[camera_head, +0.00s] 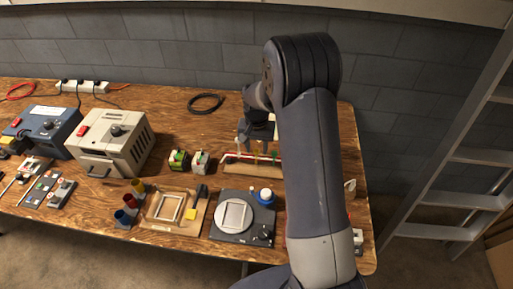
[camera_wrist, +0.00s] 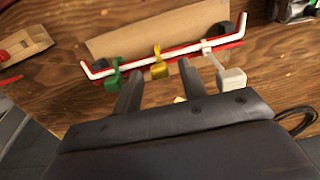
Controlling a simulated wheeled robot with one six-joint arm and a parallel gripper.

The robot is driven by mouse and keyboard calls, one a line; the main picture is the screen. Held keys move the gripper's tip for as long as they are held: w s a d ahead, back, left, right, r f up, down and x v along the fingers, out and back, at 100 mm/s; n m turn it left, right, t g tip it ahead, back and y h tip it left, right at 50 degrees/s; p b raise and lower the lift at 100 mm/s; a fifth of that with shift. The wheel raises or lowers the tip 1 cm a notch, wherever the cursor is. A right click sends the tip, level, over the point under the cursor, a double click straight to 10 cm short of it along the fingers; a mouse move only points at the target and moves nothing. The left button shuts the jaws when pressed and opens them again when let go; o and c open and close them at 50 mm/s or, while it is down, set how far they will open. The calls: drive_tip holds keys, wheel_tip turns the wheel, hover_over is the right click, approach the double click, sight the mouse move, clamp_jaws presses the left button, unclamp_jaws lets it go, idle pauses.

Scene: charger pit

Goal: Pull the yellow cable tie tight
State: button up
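The yellow cable tie (camera_wrist: 159,68) is looped around a red and white cable bundle (camera_wrist: 205,47) in the wrist view. A green tie (camera_wrist: 114,76) is to its left and a white tie (camera_wrist: 232,77) to its right. The bundle lies along a wooden board (camera_wrist: 150,33). My gripper (camera_wrist: 160,75) is open, its two dark fingers apart, with the yellow tie appearing between their tips. I cannot tell whether either finger touches it. In the head view, my gripper (camera_head: 258,133) is above the bundle and partly hides it.
A grey-beige box device (camera_head: 112,143) and a blue device (camera_head: 45,128) stand at left. Two small green and white blocks (camera_head: 189,160) sit left of the board. A dark turntable-like unit (camera_head: 240,215) is in front. A coiled black cable (camera_head: 206,103) lies behind.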

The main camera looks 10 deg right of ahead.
sight(256, 150)
clamp_jaws()
idle(0.5)
wheel_tip(256, 150, up, 5)
drive_tip(key=shift+f+p, duration=0.1)
drive_tip(key=shift+p, duration=1.1)
unclamp_jaws()
drive_tip(key=shift+f, duration=0.1)
